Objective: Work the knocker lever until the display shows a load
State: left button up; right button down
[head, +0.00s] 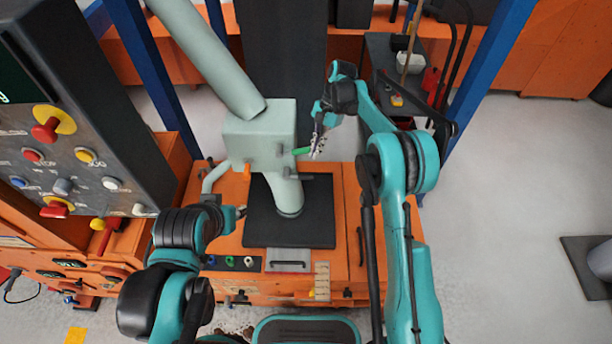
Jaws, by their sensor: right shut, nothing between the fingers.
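A pale green-grey box (258,138) with a thick pipe entering from above stands at the middle of the orange bench. A short lever with a green grip (301,151) sticks out from its right side; I take it for the knocker lever. My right gripper (316,150) is shut and empty, with its fingertips at the lever's green end; I cannot tell whether they touch. My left gripper (241,212) is low beside the spout, mostly hidden behind its own wrist.
A dark control panel (75,150) with several coloured buttons stands at the left. A black mat (290,232) lies under the spout. Blue posts (489,70) rise at both sides. A dark cart (385,55) stands behind my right arm.

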jog(key=b+x, duration=0.4)
jog(key=x, duration=0.3)
dwell(0.5)
